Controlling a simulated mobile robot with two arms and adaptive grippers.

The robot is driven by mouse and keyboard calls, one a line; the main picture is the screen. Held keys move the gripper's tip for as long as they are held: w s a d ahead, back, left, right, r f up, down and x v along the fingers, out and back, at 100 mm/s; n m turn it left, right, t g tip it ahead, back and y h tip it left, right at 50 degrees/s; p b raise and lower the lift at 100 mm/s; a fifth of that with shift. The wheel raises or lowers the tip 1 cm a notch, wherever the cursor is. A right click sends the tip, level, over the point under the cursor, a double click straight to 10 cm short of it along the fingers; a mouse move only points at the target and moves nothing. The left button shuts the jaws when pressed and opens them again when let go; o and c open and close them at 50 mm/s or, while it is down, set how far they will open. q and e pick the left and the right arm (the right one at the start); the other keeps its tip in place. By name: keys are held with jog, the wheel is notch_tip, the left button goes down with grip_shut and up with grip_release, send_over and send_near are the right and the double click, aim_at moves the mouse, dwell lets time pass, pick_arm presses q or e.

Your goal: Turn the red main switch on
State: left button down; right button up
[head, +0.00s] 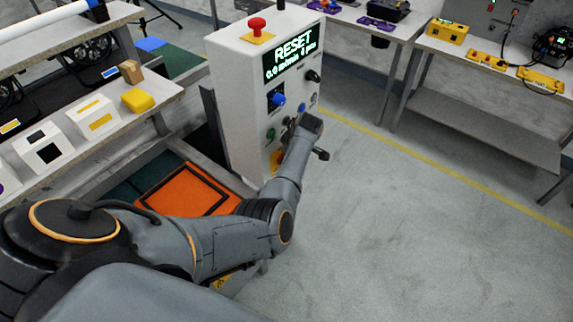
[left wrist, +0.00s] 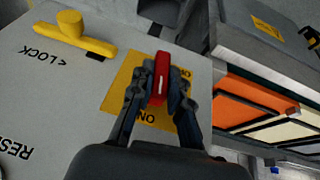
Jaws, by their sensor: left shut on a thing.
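The red main switch handle (left wrist: 158,82) sits on a yellow plate (left wrist: 122,86) on the front of a white control cabinet (head: 240,115). My left gripper (left wrist: 161,77) is shut on the red handle, with a dark finger on each side of it. The handle stands nearly upright in the left wrist view. Black lettering on the plate is partly covered by my fingers. In the head view the yellow plate (head: 276,158) shows beside my wrist, while the red handle is hidden. My right gripper is in neither view.
A yellow lever (left wrist: 78,36) beside a LOCK label is on the same panel. A red mushroom button (head: 257,25) tops the cabinet, and its display (head: 291,58) reads RESET. An orange tray (head: 185,190) lies left of the cabinet. The floor to the right is clear.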

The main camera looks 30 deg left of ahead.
pick_arm(q)
jog(key=shift+f+g+b, duration=0.1)
jog(key=shift+g+b, duration=0.5)
jog(key=shift+b, duration=0.1)
jog(key=c, duration=1.3)
grip_release()
jog(key=shift+w+a, duration=0.1)
jog(key=v, duration=1.2)
